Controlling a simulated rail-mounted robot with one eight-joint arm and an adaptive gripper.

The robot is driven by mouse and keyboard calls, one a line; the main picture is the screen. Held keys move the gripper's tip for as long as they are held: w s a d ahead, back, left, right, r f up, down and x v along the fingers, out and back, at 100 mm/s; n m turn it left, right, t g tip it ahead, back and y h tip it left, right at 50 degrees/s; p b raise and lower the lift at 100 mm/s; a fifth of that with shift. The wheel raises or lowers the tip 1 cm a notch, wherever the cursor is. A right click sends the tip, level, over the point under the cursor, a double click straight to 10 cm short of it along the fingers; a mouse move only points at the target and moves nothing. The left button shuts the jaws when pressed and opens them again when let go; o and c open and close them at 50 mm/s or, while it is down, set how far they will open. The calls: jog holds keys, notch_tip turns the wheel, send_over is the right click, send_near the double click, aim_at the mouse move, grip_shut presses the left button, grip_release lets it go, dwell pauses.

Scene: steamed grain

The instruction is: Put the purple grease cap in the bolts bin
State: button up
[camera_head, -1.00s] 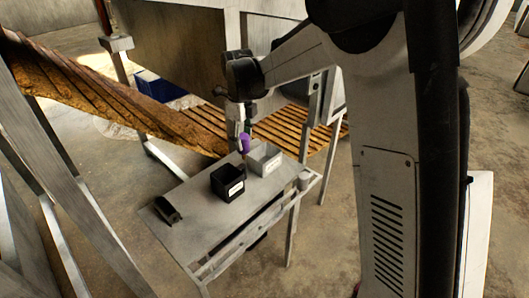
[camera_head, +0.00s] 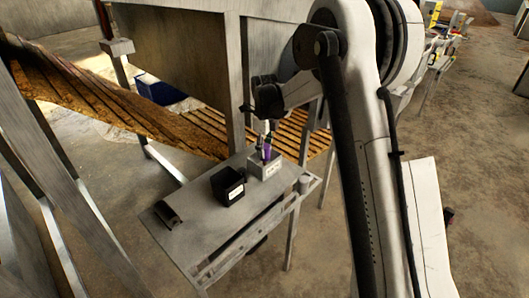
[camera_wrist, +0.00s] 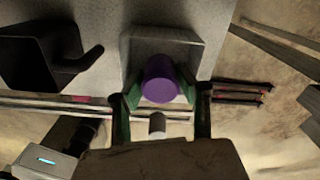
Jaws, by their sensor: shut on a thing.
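The purple grease cap (camera_head: 267,152) is held in my gripper (camera_head: 262,146) at the light grey bin on the metal table. In the wrist view the purple cap (camera_wrist: 160,80) sits between the green-sided fingers of my gripper (camera_wrist: 162,98), in front of the light grey bin (camera_wrist: 165,48). The light grey bin (camera_head: 262,172) has a white label too small to read. The cap overlaps the bin's opening in both views; its exact height there cannot be told. A black bin (camera_head: 227,186), also labelled, is just left of it and looks tilted. Which is the bolts bin cannot be read.
The metal table (camera_head: 195,240) carries a dark object (camera_head: 168,214) at its left end and a small grey cylinder (camera_head: 304,184) at its right corner. A metal post (camera_head: 233,85) rises close behind the bins. Wooden slats (camera_head: 200,130) lie behind the table.

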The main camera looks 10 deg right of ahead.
jog(key=shift+f, duration=0.75)
jog(key=shift+f, duration=0.1)
jog(key=shift+f, duration=0.15)
jog(key=o, duration=1.2)
